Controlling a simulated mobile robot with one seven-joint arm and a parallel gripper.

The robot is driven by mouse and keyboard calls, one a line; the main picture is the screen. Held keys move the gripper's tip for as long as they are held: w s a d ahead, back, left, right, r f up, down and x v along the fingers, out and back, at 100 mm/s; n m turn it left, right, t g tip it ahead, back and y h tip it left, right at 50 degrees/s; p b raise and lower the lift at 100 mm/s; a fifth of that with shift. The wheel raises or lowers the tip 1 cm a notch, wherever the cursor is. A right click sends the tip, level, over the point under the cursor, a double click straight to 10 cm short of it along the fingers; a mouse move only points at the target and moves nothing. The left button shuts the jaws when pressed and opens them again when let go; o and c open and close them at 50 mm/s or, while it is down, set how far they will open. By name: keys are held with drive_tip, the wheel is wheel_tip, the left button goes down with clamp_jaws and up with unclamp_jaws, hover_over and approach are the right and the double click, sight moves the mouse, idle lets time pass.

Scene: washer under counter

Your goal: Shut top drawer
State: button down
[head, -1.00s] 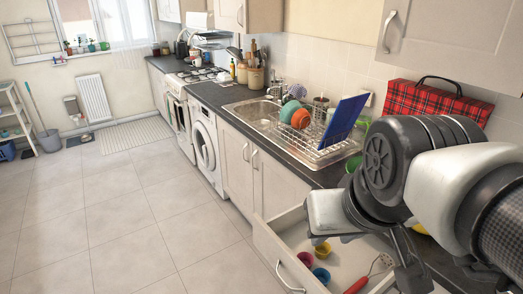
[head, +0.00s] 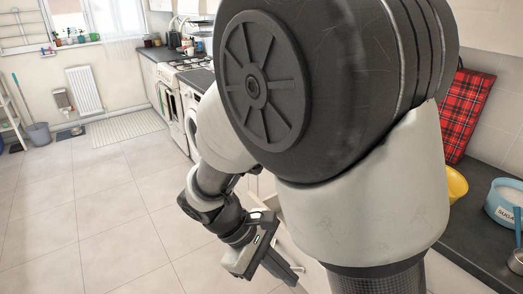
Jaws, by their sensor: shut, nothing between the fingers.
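The top drawer (head: 312,272) is mostly hidden behind my arm in the head view. Only a pale strip of it shows just right of my gripper, so I cannot see its handle, its contents or how far it stands out. My gripper (head: 287,272) hangs low at the bottom middle, pointing down and to the right, with its fingers together and empty. It is in front of or beside the pale drawer strip; I cannot tell whether they touch.
My large arm links cover the middle of the view, including the sink. The tiled floor (head: 110,220) at left is clear.

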wheel_tip(320, 180, down, 12)
drive_tip(key=w+a+n+t+h+b, duration=0.1)
drive_tip(key=a+n+t+h+b, duration=0.1)
drive_tip(key=n+t+h+b, duration=0.7)
drive_tip(key=n+t, duration=0.1)
drive_tip(key=n, duration=0.3)
hover_over(301, 282)
drive_tip(key=s+a, duration=0.2)
drive_tip(key=s, duration=0.2)
wheel_tip(301, 282, down, 9)
drive_tip(key=shift+d, duration=0.15)
drive_tip(key=shift+d, duration=0.1)
